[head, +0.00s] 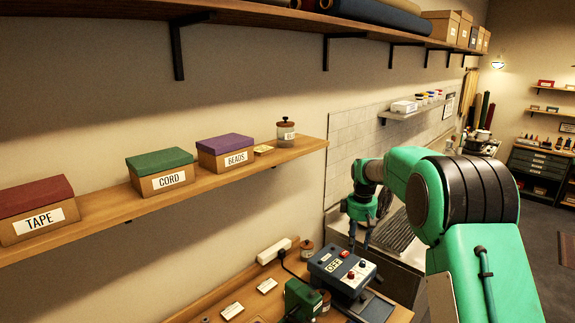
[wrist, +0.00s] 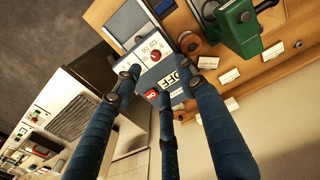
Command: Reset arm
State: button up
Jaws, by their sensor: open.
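A blue-grey control box (head: 340,270) with a pale top panel sits on the wooden bench; it also shows in the wrist view (wrist: 178,98). Which knob is the heat dial I cannot tell. My gripper (head: 358,248) hangs above the box's far right side in the head view. In the wrist view its fingers (wrist: 160,68) are spread over the panel, open and empty. Contact cannot be judged.
A green machine (head: 302,299) stands close in front of the box. A jar (head: 307,250) and a white power strip (head: 274,251) are behind it. A wall shelf (head: 110,217) with labelled boxes runs above the bench. A metal counter (head: 402,245) lies to the right.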

jog(key=s+a+r+m+t+b, duration=0.15)
jog(key=s+r, duration=0.25)
jog(key=s, duration=0.5)
jog(key=s+a+r+m+b, duration=0.1)
jog(key=s+r+m+b, duration=0.1)
jog(key=s+r, duration=0.45)
jog(key=s+a+r+m+t+b, duration=0.1)
jog(key=s+r+m+b, duration=0.15)
jog(key=s, duration=0.85)
jog(key=s+f+m+b, duration=0.1)
jog(key=s+f, duration=0.2)
jog(key=s, duration=0.6)
jog(key=s+a+f+m+t+b, duration=0.1)
jog(key=s+f+b, duration=0.1)
jog(key=s, duration=0.7)
jog(key=s+a+f+m+t+b, duration=0.1)
jog(key=s+f+m+b, duration=0.1)
jog(key=s, duration=0.7)
jog(key=shift+f, duration=0.85)
jog(key=shift+w+t, duration=0.1)
jog(key=shift+t, duration=0.15)
